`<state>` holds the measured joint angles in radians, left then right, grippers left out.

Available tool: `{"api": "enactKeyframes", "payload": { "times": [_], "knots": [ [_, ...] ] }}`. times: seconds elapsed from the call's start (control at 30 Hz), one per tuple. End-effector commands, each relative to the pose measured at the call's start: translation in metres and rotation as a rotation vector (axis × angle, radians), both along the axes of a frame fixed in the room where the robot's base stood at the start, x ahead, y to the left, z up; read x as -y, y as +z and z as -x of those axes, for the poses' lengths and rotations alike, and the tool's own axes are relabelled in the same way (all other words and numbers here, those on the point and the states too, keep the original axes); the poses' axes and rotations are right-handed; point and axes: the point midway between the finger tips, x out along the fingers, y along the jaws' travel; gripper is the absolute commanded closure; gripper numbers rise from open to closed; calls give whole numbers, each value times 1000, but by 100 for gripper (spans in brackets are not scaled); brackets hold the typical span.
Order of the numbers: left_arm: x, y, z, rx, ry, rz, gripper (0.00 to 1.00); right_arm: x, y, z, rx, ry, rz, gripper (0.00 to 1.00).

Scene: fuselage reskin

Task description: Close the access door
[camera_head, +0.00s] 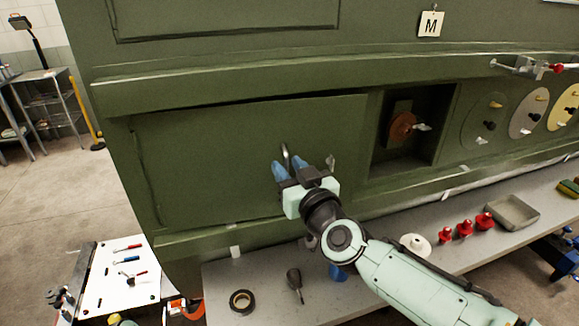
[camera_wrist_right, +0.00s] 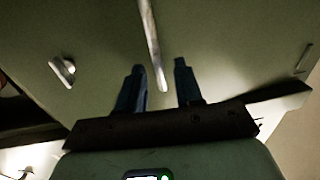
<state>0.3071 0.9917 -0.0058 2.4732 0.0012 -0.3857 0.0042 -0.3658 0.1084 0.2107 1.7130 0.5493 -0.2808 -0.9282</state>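The access door (camera_head: 220,150) is a large dark green panel low on the green fuselage side. A dark line shows along its top edge; I cannot tell whether it sits flush. A thin metal handle (camera_head: 285,156) is on the door, with a small latch (camera_head: 331,162) to its right. My right gripper (camera_head: 287,169) is at the door with its two blue fingers apart. In the right wrist view, the handle (camera_wrist_right: 151,45) runs down between the open fingers (camera_wrist_right: 159,72), with space on both sides. A small metal latch (camera_wrist_right: 63,70) also shows there. My left gripper is out of view.
Right of the door is an open recess (camera_head: 410,160) with a brown round fitting (camera_head: 402,127). A grey bench (camera_head: 260,275) below carries tape (camera_head: 242,301), a screwdriver (camera_head: 295,283), red pieces (camera_head: 465,229) and a grey tray (camera_head: 514,212). A tool board (camera_head: 105,270) stands lower left.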

Motion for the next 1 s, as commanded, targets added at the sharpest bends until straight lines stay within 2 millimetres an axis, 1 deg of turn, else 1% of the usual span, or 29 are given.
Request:
{"api": "enactKeyframes", "payload": {
  "times": [0.3,0.37,0.4,0.43,1.0],
  "knots": [
    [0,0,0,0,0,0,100,-1,0,-3,0,0,0,65],
    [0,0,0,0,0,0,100,-1,0,-3,0,0,0,84],
    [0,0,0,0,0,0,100,-1,0,-3,0,0,0,97],
    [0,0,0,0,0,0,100,-1,0,-3,0,0,0,100],
    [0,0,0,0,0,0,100,-1,0,-2,0,0,0,100]
  ]
}}
